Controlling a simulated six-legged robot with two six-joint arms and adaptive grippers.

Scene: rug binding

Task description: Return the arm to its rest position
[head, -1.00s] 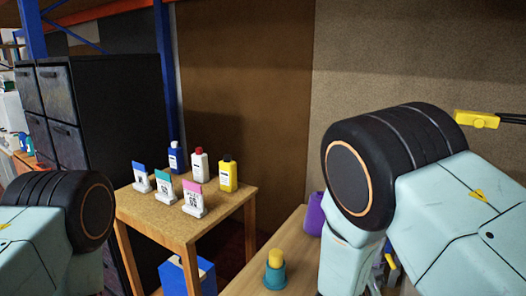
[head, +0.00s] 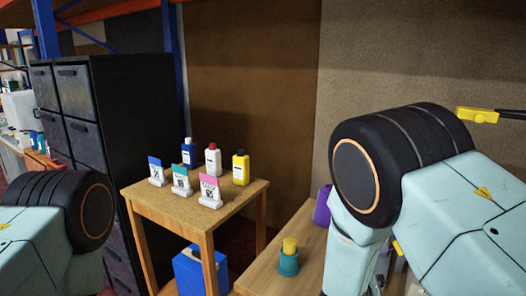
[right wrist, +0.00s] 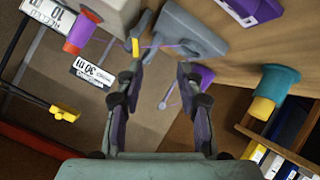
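My right arm (head: 450,190) is folded at the right of the head view, and my left arm (head: 50,235) at the lower left. Neither gripper shows in the head view. In the right wrist view my right gripper (right wrist: 160,78) is open, its two dark fingers apart. No object is clearly held between them. A small yellow piece (right wrist: 135,47) and a thin purple thread show close to the left fingertip; I cannot tell if they touch it.
A small wooden table (head: 220,212) holds bottles and cards in stands. A blue box (head: 195,272) is under it. A teal cup with a yellow top (head: 289,262) stands on a bench (head: 258,278). A grey machine part (right wrist: 185,35) is near the right fingers. Dark drawers (head: 85,90) stand left.

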